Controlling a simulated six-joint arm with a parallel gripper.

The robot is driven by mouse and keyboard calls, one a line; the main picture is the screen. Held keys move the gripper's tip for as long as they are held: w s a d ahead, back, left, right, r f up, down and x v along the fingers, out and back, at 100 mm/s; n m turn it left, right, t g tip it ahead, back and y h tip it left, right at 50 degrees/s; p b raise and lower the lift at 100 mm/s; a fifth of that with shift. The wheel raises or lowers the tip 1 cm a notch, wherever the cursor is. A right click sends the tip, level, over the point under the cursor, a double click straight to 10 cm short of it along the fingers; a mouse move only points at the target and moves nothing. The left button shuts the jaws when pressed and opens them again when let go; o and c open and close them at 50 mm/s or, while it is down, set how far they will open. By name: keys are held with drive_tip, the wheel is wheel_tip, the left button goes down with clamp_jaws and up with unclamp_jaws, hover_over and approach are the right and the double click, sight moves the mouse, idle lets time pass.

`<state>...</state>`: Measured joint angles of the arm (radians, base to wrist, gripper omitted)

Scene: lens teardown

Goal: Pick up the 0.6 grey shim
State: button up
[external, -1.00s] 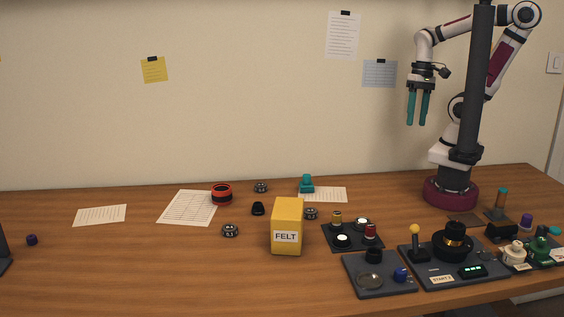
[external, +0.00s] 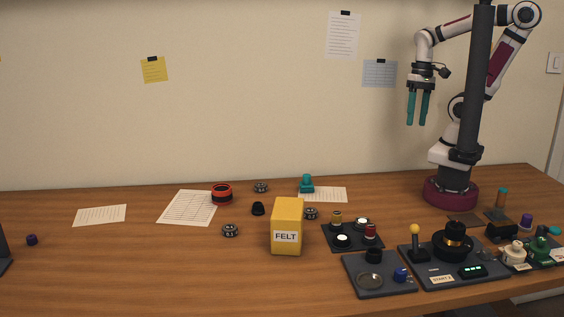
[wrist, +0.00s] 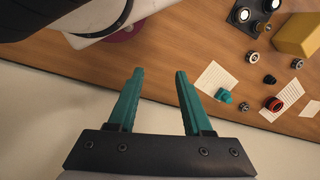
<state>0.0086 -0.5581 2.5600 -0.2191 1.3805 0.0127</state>
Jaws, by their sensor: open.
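Several small grey ring-shaped shims with tiny number labels lie on the wooden table. One shim (external: 261,188) is at the back, right of the red ring; another (external: 311,213) is just behind the right side of the yellow felt box; a third (external: 230,230) is in front, left of the box. The labels are too small to tell surely which is the 0.6. My gripper (external: 417,123) is raised high above the table at the right, far from the shims. Its teal fingers (wrist: 159,72) are apart and empty.
The yellow felt box (external: 287,226) stands mid-table. A red ring (external: 221,194), a black cap (external: 257,209) and a teal piece (external: 306,184) are nearby. Dark trays (external: 380,275) of parts fill the front right. The left half of the table is mostly clear, with papers.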

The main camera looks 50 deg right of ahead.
drive_tip(key=o, duration=0.6)
drive_tip(key=shift+c, duration=0.2)
drive_tip(key=w+d+g+h, duration=0.1)
drive_tip(key=w+h, duration=0.2)
drive_tip(key=w, duration=0.2)
drive_tip(key=n+t+h, duration=0.1)
drive_tip(key=t+h, duration=0.3)
drive_tip(key=t, duration=0.8)
hover_over(263, 186)
drive_tip(key=s+a, duration=0.6)
drive_tip(key=s, duration=0.7)
wheel_tip(263, 186, down, 15)
drive_tip(key=x, duration=1.5)
drive_tip(key=shift+w+r, duration=0.1)
drive_tip(key=shift+w, duration=0.25)
